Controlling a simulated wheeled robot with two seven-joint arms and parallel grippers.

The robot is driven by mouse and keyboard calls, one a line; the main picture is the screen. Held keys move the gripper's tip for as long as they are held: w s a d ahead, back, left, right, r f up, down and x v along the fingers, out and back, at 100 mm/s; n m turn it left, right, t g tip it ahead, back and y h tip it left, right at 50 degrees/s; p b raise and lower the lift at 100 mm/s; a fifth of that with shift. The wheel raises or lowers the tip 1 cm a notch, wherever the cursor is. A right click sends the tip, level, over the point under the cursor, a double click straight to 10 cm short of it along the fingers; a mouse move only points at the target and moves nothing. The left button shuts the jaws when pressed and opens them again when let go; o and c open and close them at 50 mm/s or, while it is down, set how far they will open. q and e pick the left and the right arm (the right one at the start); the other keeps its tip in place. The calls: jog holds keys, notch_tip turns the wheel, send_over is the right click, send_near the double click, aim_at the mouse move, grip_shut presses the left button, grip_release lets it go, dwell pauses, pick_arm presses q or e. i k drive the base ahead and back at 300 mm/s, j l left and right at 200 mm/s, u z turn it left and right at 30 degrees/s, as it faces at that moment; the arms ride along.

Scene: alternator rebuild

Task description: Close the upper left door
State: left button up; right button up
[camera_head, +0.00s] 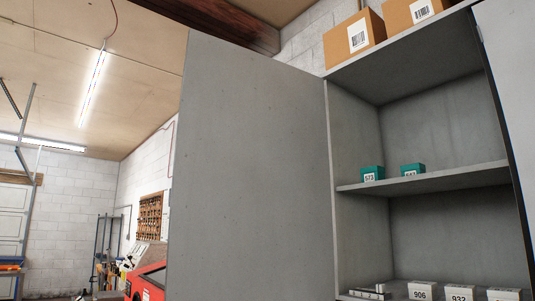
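The upper left door (250,180) is a large flat grey panel, standing open to the left of the grey cabinet (435,125). Its hinge side meets the cabinet's left edge and its free edge is at the left. The cabinet interior is exposed, with shelves inside. A second grey panel (508,70) shows at the right edge, cut off by the frame; it appears to be another open door. Neither of my grippers is in view. The bottom of the left door is outside the frame.
Two cardboard boxes (354,39) sit on top of the cabinet. Two teal boxes (373,173) stand on the middle shelf (430,180), and white labelled boxes (422,291) on the lower one. A red object (150,281) is beyond the door at left. The room farther left looks open.

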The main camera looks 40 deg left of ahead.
aim_at(251, 216)
jog(key=i+j+z, duration=0.2)
jog(key=j+z, duration=0.2)
jog(key=j, duration=1.75)
jog(key=k+j+z, duration=0.1)
jog(key=j+z, duration=0.25)
jog(key=j, duration=1.85)
